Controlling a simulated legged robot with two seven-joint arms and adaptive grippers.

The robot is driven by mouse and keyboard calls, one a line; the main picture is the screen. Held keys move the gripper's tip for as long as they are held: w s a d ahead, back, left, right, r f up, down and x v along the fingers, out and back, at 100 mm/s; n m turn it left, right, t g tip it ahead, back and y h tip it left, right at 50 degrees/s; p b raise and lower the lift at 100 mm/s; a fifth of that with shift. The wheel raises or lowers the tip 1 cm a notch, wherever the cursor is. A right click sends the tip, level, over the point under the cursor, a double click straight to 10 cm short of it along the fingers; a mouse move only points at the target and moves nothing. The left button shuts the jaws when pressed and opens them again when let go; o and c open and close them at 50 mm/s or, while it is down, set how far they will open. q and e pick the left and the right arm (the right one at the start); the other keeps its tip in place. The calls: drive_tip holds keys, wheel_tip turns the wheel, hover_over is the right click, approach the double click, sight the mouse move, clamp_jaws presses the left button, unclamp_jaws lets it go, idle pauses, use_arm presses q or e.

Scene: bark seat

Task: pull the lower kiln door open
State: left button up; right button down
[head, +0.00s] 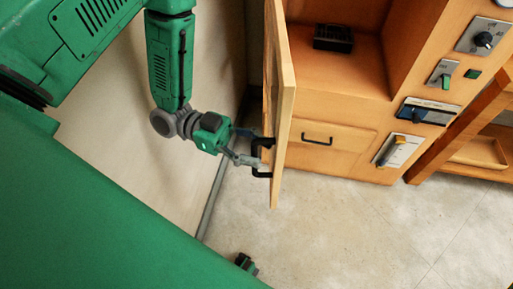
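A tall light-wood door (281,110) stands swung out from the wooden cabinet and shows nearly edge-on. Its black handle (256,151) is on the left face. My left gripper (259,149) is at this handle, with its two grey fingers spread apart. The lower finger overlaps the handle in the picture; I cannot tell whether it touches. Below the open compartment, a wooden front panel (345,142) with a black handle (317,140) sits flush with the cabinet.
A black box (333,38) sits inside the open compartment. Switches and a knob (483,40) line the cabinet's right side. A wooden shelf unit (478,154) stands at the far right. The pale floor (340,235) before the cabinet is clear.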

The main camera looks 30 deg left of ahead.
sight(278, 125)
use_arm(q)
drive_tip(key=shift+s+a, duration=0.1)
drive_tip(key=shift+s, duration=0.05)
drive_tip(key=shift+r, duration=0.25)
drive_tip(key=r, duration=0.9)
drive_tip(key=shift+d, duration=0.2)
drive_tip(key=shift+r, duration=0.25)
drive_tip(key=shift+a, duration=0.1)
drive_tip(key=shift+a, duration=0.1)
